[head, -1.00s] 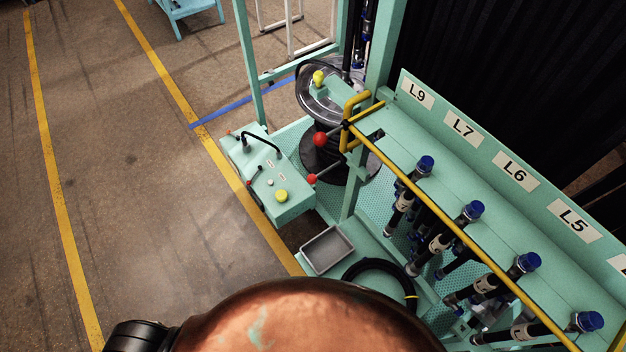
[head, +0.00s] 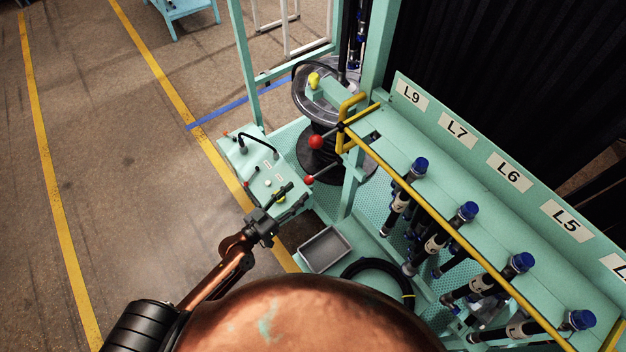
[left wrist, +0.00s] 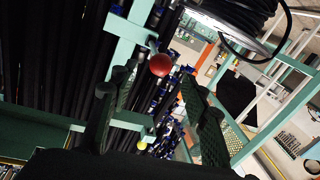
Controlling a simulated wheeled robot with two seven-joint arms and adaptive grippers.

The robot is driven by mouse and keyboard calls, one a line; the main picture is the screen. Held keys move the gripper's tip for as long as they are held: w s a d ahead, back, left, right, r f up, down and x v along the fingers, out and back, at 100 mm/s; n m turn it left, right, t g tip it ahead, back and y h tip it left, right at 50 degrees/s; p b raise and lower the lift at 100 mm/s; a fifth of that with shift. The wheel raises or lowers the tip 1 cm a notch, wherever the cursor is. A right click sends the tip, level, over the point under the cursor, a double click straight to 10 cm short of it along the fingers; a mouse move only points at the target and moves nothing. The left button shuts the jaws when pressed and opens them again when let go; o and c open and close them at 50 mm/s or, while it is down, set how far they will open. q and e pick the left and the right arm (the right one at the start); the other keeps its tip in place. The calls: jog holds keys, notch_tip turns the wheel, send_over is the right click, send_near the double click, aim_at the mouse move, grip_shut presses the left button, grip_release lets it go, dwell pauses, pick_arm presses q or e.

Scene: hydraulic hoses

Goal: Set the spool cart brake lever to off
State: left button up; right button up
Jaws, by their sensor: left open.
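Two red ball knobs on thin levers show beside the spool cart: an upper red knob (head: 316,142) in front of the black spool, and a lower red knob (head: 309,180) near the control box. I cannot tell which is the brake lever. My left gripper (head: 296,193) is open and empty, over the near end of the control box and just short of the lower red knob. In the left wrist view, a red ball (left wrist: 160,65) shows beyond and between the spread fingers (left wrist: 160,105). My right gripper is out of view.
The green control box (head: 262,165) has a black handle and buttons; my gripper partly covers its yellow button. A yellow rail (head: 440,230) fronts the rack of labelled hoses. A grey tray (head: 325,249) and coiled black hose lie below. The floor at left is clear.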

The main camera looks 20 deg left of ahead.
aim_at(309, 181)
pick_arm(q)
jog(key=x, duration=0.7)
jog(key=shift+w+f+p, duration=0.1)
jog(key=shift+w+p, duration=0.1)
jog(key=shift+p, duration=0.2)
jog(key=shift+c, duration=0.5)
grip_shut()
jog(key=shift+d, duration=0.1)
